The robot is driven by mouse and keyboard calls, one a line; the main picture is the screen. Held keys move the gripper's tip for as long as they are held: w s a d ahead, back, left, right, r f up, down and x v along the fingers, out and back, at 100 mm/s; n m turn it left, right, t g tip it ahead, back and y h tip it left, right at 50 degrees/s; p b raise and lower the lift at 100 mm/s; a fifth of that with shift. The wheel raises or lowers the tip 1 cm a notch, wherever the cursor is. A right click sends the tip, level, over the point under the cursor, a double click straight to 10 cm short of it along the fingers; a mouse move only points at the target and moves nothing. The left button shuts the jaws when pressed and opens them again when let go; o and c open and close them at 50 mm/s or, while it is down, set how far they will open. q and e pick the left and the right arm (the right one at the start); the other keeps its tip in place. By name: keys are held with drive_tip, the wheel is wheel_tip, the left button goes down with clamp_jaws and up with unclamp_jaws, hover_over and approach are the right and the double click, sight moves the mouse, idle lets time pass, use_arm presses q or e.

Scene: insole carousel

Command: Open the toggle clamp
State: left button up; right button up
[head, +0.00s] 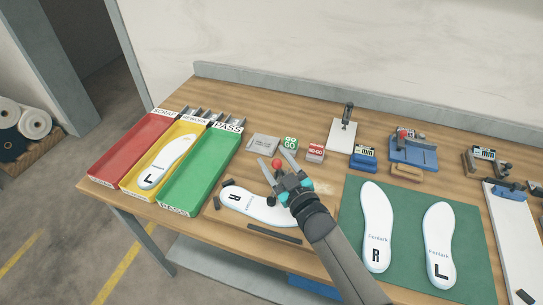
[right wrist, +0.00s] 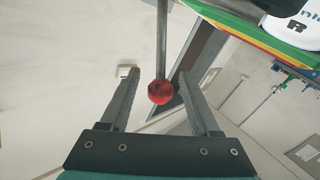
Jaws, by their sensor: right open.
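The toggle clamp shows mainly as its red ball knob (head: 276,163); its body is hidden behind my right gripper (head: 277,166). In the right wrist view the red knob (right wrist: 160,92) sits on a thin grey rod, in line with the gap between the fingers of my right gripper (right wrist: 158,90). The fingers are open, with space on both sides of the knob, and I see no contact. The clamp stands by a white insole marked R (head: 240,202), which lies on a wooden fixture board and is partly covered by the gripper. My left gripper is out of view.
Red (head: 133,145), yellow (head: 142,186) and green (head: 203,172) trays stand at the left; the yellow one holds an L insole (head: 168,160). Gauges and blocks line the back. A green mat (head: 405,200) with two insoles lies right of my arm.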

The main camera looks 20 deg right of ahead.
drive_tip(key=shift+w+a, duration=0.2)
drive_tip(key=shift+w, duration=0.7)
drive_tip(key=shift+c, duration=0.4)
clamp_jaws()
idle(0.5)
